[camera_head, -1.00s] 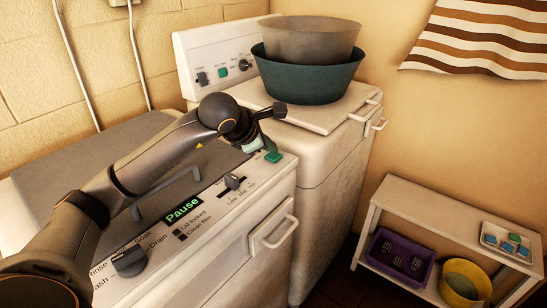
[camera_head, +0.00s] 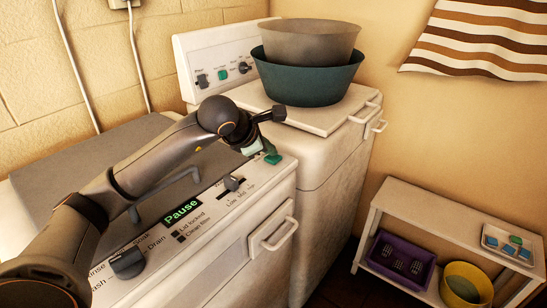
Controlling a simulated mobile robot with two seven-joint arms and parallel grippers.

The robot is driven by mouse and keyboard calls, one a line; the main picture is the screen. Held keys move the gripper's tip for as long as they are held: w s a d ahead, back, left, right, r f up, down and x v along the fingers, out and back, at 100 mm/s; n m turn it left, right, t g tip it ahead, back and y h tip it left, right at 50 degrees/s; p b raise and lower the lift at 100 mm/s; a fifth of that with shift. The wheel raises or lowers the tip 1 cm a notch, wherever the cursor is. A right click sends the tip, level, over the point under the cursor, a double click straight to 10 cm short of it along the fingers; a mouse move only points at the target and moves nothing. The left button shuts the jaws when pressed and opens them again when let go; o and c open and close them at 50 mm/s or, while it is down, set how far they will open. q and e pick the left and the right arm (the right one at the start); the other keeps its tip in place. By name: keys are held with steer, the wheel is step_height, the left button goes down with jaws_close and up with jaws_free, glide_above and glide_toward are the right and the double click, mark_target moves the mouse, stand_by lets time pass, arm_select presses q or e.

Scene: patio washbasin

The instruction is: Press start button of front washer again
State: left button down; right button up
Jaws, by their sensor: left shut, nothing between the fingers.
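The front washer (camera_head: 225,262) stands at the lower left with its control panel facing me. Its display (camera_head: 181,212) reads "Pause" in green. The green start button (camera_head: 273,158) is at the panel's right end. My left gripper (camera_head: 258,148) is shut and empty, pointing down at the panel just left of the green button. Whether its fingertips touch the button cannot be told. A knob (camera_head: 128,262) and a slider (camera_head: 233,183) sit on the same panel. My right gripper is not in view.
A second washer (camera_head: 335,170) stands behind, carrying a green basin (camera_head: 308,84) with a grey basin (camera_head: 308,42) in it. A low white shelf (camera_head: 415,212) at the right holds a purple crate (camera_head: 376,252), a yellow bucket (camera_head: 482,271) and a tray (camera_head: 488,240).

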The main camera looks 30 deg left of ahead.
mark_target(270, 159)
arm_select(q)
steer(key=shift+d+f+b, duration=0.35)
steer(key=shift+f+b, duration=0.15)
steer(key=shift+f, duration=0.3)
stand_by(0.6)
steer(key=shift+s+r+p, duration=0.2)
steer(key=shift+r+p, duration=0.25)
steer(key=shift+r, duration=0.4)
steer(key=shift+w+a+r+p, duration=0.2)
steer(key=shift+r+p, duration=0.15)
steer(key=shift+p, duration=0.05)
step_height(270, 159, up, 5)
steer(key=p, duration=0.3)
steer(key=shift+f, duration=0.2)
